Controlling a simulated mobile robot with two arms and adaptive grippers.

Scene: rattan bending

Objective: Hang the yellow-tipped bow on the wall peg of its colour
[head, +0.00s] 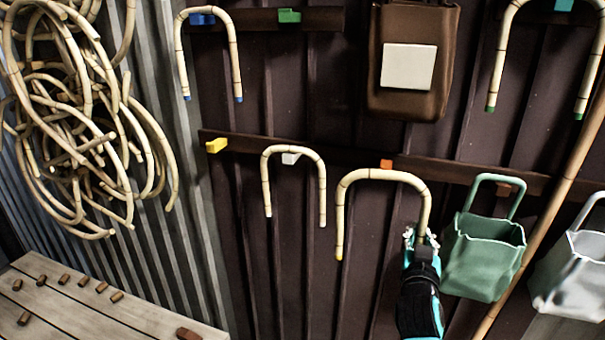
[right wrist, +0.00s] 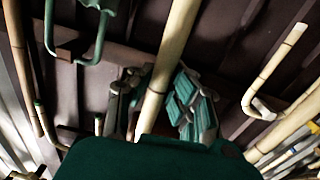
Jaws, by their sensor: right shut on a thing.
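The yellow-tipped bow (head: 341,215) is a pale cane arch with its yellow tip hanging down at left in the head view. My right gripper (head: 421,240) is shut on its right leg, near the lower end, which the fingers hide. In the right wrist view a cane leg (right wrist: 160,82) runs up between the fingers of my right gripper (right wrist: 155,95). The yellow peg (head: 216,145) is bare, at the left end of the lower rail. The bow's arch is to its right, just below the orange peg (head: 386,164); I cannot tell their depth gap. My left gripper is out of view.
A white-tipped bow (head: 266,185) hangs on the white peg (head: 290,158), between the held bow and the yellow peg. A blue-tipped bow (head: 181,60) hangs above. A green basket (head: 484,258) is close right of my gripper. A bench (head: 60,312) stands lower left.

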